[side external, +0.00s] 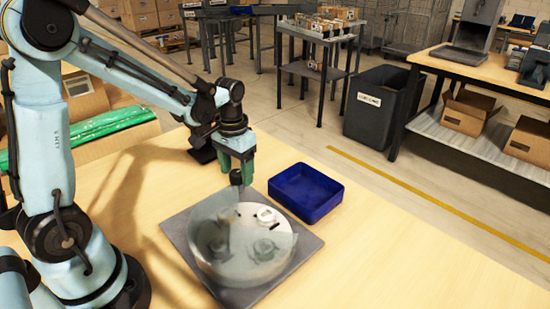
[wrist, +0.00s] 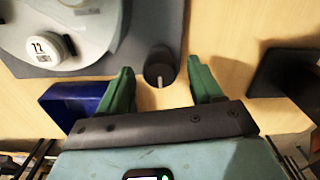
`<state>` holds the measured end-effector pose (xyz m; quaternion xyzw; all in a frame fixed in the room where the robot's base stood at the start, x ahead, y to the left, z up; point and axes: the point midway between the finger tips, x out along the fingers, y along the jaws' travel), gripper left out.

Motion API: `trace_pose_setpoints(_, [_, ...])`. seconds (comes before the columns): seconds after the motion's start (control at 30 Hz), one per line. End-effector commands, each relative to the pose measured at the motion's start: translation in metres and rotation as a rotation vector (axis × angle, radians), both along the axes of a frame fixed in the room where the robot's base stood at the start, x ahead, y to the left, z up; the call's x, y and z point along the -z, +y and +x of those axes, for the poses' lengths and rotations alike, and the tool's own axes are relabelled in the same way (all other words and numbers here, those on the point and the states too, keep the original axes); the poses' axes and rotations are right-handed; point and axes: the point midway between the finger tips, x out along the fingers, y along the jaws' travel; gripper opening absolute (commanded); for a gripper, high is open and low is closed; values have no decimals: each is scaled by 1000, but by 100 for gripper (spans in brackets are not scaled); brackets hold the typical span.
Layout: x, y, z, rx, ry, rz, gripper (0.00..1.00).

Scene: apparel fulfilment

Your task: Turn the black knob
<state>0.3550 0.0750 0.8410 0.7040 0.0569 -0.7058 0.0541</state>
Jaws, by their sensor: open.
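The black knob (wrist: 158,66) shows in the wrist view with a pale line on its face. It lies between the tips of my gripper's two green fingers, with gaps on both sides. In the side external view the knob (side external: 236,178) is just below my gripper (side external: 239,162), which points down, open and holding nothing. Beside the knob is a round, see-through cover or disc (side external: 215,240) over a grey square plate (side external: 285,272). White round pieces are on or under it; one (wrist: 50,47) seems marked 72 in the wrist view.
A blue tray (side external: 307,190) sits behind and right of the plate, close to it. A dark block (wrist: 285,75) is on the wooden table (side external: 400,265), right in the wrist view. The table's right front area is clear.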

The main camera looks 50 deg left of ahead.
Motion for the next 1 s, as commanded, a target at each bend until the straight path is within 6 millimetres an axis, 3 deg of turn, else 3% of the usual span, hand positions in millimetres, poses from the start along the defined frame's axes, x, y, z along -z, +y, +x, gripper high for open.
trace_pose_setpoints(0.27, [-8, 0, 0, 0, 0, 0, 66])
trace_pose_setpoints(0.8, [-90, 0, 0, 0, 0, 0, 66])
trace_pose_setpoints(1.0, [-112, 0, 0, 0, 0, 0, 66])
